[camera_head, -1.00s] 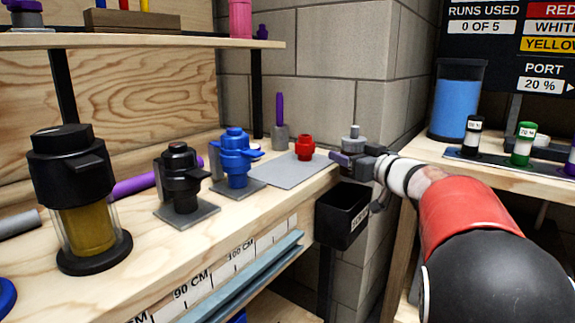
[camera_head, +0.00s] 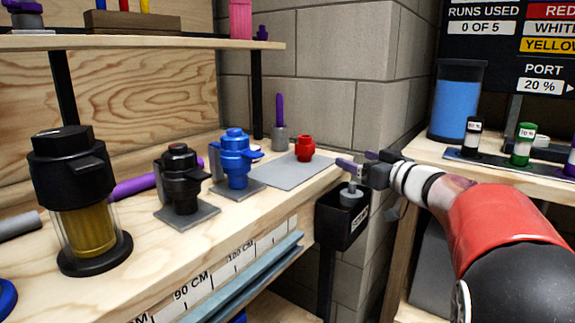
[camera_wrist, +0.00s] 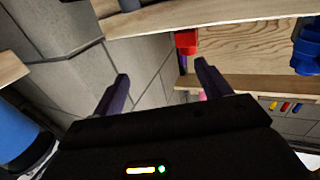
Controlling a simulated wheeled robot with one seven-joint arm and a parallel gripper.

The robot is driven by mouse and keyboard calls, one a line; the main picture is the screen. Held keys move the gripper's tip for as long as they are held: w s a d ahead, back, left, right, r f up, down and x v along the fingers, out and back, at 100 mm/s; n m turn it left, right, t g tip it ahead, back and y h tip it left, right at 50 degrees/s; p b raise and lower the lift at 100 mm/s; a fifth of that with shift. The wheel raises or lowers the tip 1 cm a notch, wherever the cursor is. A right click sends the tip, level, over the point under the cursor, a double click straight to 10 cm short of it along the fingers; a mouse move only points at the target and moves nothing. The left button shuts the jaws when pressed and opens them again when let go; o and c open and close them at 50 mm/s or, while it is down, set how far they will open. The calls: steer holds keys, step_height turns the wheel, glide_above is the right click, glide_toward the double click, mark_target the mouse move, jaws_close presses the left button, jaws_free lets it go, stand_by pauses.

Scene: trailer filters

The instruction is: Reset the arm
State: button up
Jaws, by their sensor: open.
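My gripper (camera_head: 362,168) is at the end of my arm, just past the right end of the workbench and above the black bin (camera_head: 336,226). In the wrist view my gripper (camera_wrist: 160,84) shows two purple-dark fingers spread apart, with nothing between them. A small grey part with a stem (camera_head: 350,197) is below the fingers, at the mouth of the bin. I cannot tell whether it rests in the bin or is still falling.
The workbench holds a red part (camera_head: 304,148) on a grey plate (camera_head: 285,172), a blue valve (camera_head: 235,160), a black valve (camera_head: 182,180) and a filter with a yellow cartridge (camera_head: 88,228). On the right are a blue cylinder (camera_head: 457,105) and small labelled bottles (camera_head: 522,148).

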steer(key=s+d+m+t+h+p, duration=0.1)
steer(key=s+d+m+h+p, duration=0.1)
steer(key=s+d+m+h, duration=0.8)
steer(key=s+a+f+n+g, duration=0.1)
steer(key=s+a+f+g, duration=0.2)
steer(key=s+f, duration=0.2)
steer(key=s+a+f+n+g+p, duration=0.1)
steer(key=s+a+f+g, duration=0.3)
steer(key=s, duration=0.8)
steer(key=s+a+f+n+g+p, duration=0.1)
steer(key=s+a+f+g, duration=0.2)
steer(key=s+f, duration=0.4)
steer(key=shift+s+a, duration=0.7)
steer(key=shift+s, duration=0.25)
